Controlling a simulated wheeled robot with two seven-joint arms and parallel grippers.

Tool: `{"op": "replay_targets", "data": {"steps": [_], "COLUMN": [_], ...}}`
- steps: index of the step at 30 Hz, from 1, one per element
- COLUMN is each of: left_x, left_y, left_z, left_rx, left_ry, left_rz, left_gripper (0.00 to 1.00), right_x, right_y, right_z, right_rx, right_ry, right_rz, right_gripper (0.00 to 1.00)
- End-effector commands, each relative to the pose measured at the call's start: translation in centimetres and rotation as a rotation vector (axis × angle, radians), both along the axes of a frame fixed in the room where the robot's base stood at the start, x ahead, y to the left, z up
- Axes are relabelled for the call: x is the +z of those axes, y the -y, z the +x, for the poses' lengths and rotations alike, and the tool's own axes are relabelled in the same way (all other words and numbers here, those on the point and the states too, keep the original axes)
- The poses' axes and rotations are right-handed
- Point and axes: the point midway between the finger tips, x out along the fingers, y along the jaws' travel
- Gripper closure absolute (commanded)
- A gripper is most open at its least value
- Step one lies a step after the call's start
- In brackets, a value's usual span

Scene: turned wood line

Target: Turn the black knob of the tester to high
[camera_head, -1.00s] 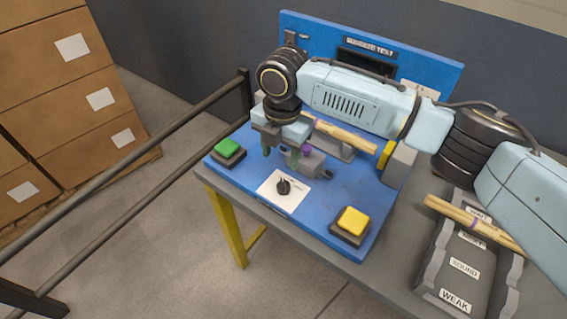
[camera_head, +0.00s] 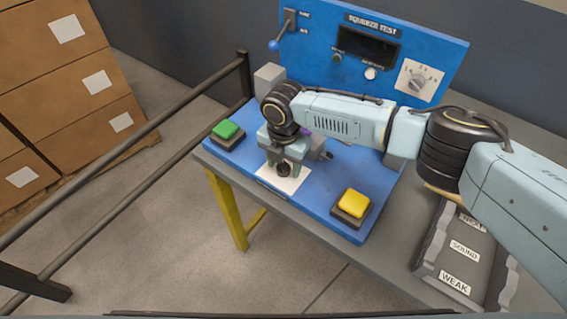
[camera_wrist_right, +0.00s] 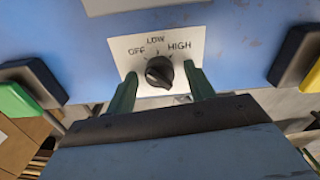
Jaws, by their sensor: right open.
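The black knob (camera_head: 283,171) sits on a white plate at the front of the blue tester (camera_head: 320,190). In the right wrist view the knob (camera_wrist_right: 159,73) shows below the printed words OFF, LOW and HIGH, left to right. My right gripper (camera_head: 284,167) is low over the plate, pointing down. In the right wrist view its two green fingers (camera_wrist_right: 160,80) are open, one on each side of the knob, with gaps showing. My left gripper is not in view.
A green button (camera_head: 226,130) is left of the plate and a yellow button (camera_head: 353,204) right of it. The upright panel (camera_head: 330,22) carries a lever, display and another dial. A tray (camera_head: 428,262) labelled SOUND and WEAK lies at right. Railings stand at left.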

Motion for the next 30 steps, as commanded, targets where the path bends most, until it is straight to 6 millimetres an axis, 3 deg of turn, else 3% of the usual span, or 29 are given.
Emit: {"op": "replay_targets", "data": {"steps": [9,19,30], "left_x": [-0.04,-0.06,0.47], "left_y": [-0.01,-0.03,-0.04], "left_z": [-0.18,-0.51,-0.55], "left_rx": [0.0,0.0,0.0], "left_ry": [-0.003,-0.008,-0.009], "left_rz": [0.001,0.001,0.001], "left_gripper": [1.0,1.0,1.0], "right_x": [-0.25,-0.22,-0.1], "right_y": [-0.01,0.01,-0.03], "right_z": [0.0,0.02,-0.02], "right_rx": [0.0,0.0,-0.059], "right_ry": [0.0,0.0,-0.001], "right_rz": [0.0,0.0,0.002], "right_gripper": [0.46,0.9,0.91]}}
